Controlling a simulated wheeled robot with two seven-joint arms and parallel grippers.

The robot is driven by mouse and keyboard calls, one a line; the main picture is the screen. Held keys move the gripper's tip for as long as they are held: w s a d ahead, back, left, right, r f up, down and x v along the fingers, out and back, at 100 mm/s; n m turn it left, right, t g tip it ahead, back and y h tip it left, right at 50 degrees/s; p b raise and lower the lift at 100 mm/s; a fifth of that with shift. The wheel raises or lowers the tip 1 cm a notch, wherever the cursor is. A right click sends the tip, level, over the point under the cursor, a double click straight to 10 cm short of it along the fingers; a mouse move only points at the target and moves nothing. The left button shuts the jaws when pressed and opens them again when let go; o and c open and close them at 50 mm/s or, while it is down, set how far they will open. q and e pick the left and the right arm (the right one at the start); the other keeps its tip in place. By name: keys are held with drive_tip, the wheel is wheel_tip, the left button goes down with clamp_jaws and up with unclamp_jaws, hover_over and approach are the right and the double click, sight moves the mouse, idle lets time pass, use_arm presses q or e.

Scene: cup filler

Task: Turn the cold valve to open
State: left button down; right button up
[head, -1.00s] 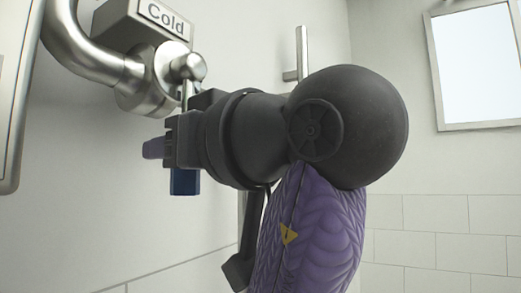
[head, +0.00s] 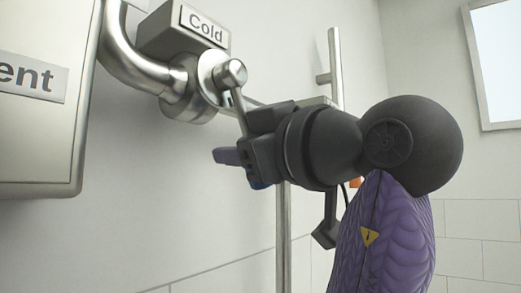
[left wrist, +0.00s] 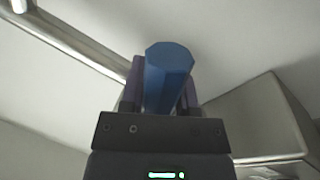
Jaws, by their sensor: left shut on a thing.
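The cold valve (head: 205,80) is a metal fitting on the pipe, under a grey block with a "Cold" label (head: 205,25). Its thin metal lever (head: 240,108) hangs from a round hub and slants slightly right down to my left gripper (head: 238,157). My left gripper is shut on the blue handle (left wrist: 168,72) at the lever's end. The handle's end shows between the purple fingers in the left wrist view; in the head view only a sliver of blue shows below the jaws. My right gripper is not in view.
A metal box (head: 45,120) with a label ending in "ent" stands at the left. A curved pipe (head: 125,62) runs into the valve. A vertical metal rail (head: 284,235) stands behind my arm. A bright framed panel (head: 499,60) hangs at the right.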

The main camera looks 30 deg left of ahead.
use_arm(q)
drive_tip(key=shift+w+r+n, duration=0.4)
drive_tip(key=shift+w+n, duration=0.1)
drive_tip(key=shift+n, duration=0.4)
drive_tip(key=shift+p, duration=0.3)
drive_tip(key=shift+c, duration=1.8)
unclamp_jaws()
drive_tip(key=shift+d, duration=0.1)
drive_tip(key=b+v, duration=0.3)
drive_tip(key=v, duration=0.6)
drive_tip(key=shift+d+f, duration=0.2)
drive_tip(key=shift+d, duration=0.2)
